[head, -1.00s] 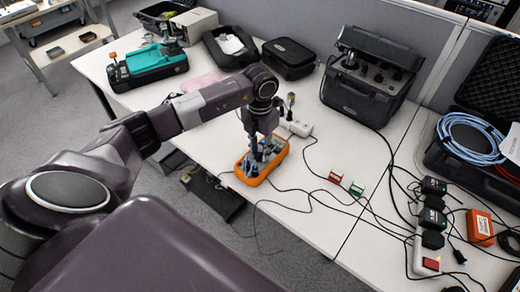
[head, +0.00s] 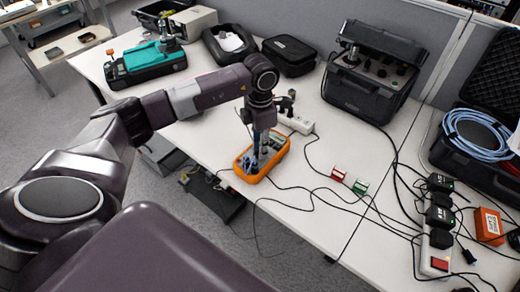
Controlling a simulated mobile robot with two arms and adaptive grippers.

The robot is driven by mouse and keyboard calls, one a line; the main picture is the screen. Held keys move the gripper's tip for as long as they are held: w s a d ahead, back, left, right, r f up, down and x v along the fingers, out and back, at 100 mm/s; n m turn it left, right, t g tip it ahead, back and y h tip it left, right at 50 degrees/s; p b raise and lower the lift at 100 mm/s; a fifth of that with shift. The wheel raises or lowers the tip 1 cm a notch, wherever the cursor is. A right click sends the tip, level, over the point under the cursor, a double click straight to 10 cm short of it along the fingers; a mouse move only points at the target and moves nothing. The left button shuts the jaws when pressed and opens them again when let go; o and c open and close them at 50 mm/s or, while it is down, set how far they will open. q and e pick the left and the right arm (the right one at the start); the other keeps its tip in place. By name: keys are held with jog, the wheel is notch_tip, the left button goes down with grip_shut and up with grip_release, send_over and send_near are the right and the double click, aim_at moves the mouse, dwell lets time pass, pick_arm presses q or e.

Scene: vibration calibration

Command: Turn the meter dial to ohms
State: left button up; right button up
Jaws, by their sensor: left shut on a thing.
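The orange meter (head: 257,179) lies face up near the front edge of the white table, with several black leads running from its side. Its dial is hidden behind my fingers. My left gripper (head: 258,160) points straight down over the middle of the meter, its fingers at the meter's face. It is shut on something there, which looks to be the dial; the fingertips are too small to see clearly. I cannot tell the dial's setting. My right gripper is not in view.
A white power strip (head: 296,123) is just behind the meter. Red (head: 338,174) and green (head: 360,187) blocks sit to its right among loose cables. A grey equipment case (head: 368,80) stands behind. A teal device (head: 145,62) is at the far left. Bare table lies left of the meter.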

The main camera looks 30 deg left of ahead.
pick_arm(q)
jog(key=shift+m+b, duration=0.45)
jog(key=shift+m, duration=0.55)
jog(key=o, duration=1.1)
jog(key=shift+o, duration=0.2)
notch_tip(320, 180, up, 12)
